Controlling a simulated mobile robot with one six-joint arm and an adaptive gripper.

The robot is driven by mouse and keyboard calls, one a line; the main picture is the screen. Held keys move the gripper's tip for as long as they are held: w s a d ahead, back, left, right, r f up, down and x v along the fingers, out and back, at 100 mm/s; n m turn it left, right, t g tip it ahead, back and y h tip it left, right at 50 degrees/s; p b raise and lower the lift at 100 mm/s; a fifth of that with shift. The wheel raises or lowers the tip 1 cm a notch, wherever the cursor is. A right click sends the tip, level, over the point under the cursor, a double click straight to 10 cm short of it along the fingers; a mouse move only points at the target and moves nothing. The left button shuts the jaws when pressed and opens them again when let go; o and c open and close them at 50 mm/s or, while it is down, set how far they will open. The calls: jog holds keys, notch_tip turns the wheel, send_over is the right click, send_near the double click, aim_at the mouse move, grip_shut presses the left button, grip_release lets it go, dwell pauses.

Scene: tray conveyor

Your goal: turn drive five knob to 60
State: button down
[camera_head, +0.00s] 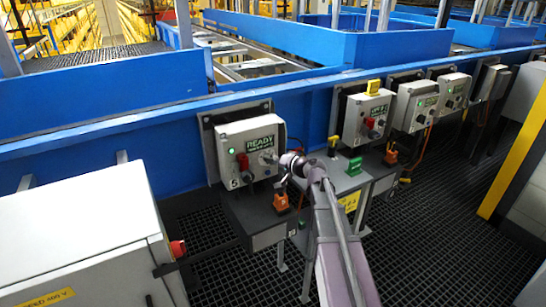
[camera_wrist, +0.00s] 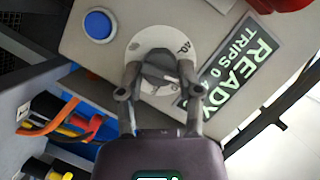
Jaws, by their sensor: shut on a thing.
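The drive five box (camera_head: 229,141) is a grey panel marked 5, on the blue conveyor side. Its sign (camera_head: 261,145) reads READY, and in the wrist view the sign (camera_wrist: 229,68) reads READY TRIPS 0. The dark knob (camera_wrist: 160,80) sits on a round pale dial (camera_wrist: 150,38) beside the sign. My gripper (camera_wrist: 160,75) is shut on the knob, one finger on each side. In the head view my gripper (camera_head: 281,159) reaches the box's right side and hides most of the dial. The knob's setting is too small to read.
A blue button (camera_wrist: 98,25) is near the dial. A red handle (camera_head: 243,162) and green lamp (camera_head: 231,151) are on the box front. An orange padlock (camera_head: 281,201) is below. Other drive boxes (camera_head: 368,116) line the rail to the right; a white cabinet (camera_head: 75,235) stands left.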

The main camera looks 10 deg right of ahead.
jog(key=shift+w+r+n+h+p, duration=0.1)
jog(key=shift+n+h+p, duration=0.2)
jog(key=shift+n+h, duration=0.15)
jog(key=shift+c, duration=1.5)
grip_release()
